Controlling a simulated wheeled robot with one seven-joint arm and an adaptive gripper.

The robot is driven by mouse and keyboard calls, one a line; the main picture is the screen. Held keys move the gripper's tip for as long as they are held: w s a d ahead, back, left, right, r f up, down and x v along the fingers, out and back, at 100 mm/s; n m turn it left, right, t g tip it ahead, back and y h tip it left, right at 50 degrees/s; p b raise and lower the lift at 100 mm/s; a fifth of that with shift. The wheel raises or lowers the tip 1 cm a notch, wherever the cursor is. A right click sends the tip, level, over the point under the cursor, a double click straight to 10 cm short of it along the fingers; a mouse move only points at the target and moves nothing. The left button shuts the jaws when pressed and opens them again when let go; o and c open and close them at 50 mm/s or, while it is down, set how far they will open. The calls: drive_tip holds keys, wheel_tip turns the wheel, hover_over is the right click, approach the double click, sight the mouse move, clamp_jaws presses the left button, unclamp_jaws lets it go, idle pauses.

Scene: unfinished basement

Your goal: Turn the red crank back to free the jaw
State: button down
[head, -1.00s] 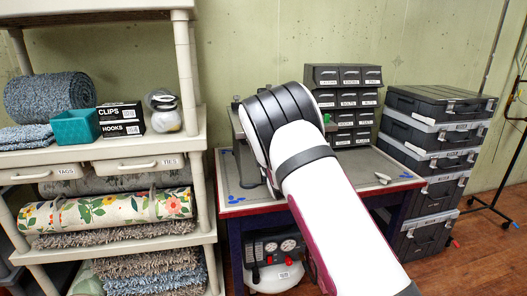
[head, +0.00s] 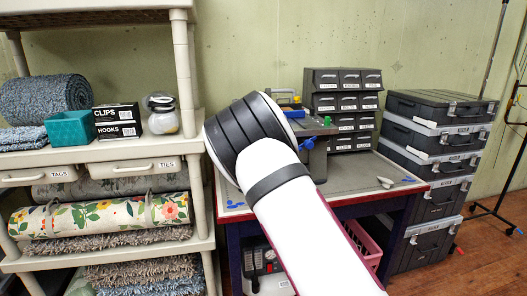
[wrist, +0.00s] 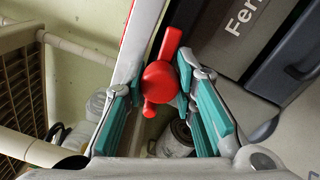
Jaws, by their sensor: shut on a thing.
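The red crank (wrist: 160,82) shows in the wrist view, between the teal fingers of my gripper (wrist: 160,108). My gripper is shut on it; its bar runs up and slightly right from a round hub, with a short stub below. In the head view my own arm hides the gripper and the crank. A grey and blue device (head: 318,128) with yellow and green parts stands on the workbench, partly behind my arm. I cannot make out its jaw or what the jaw holds.
The workbench (head: 360,173) has bare room at right, with a small white object (head: 386,182) on it. Small-drawer cabinets (head: 343,105) stand at its back. A cream shelf (head: 203,150) is close at left, stacked black cases (head: 436,160) at right. A pink basket (head: 364,243) is below.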

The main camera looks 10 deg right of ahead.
drive_tip(key=shift+f, duration=0.1)
idle(0.3)
drive_tip(key=c, duration=1.3)
unclamp_jaws()
drive_tip(key=s, duration=1.2)
drive_tip(key=shift+f, duration=0.25)
drive_tip(key=shift+d, duration=0.1)
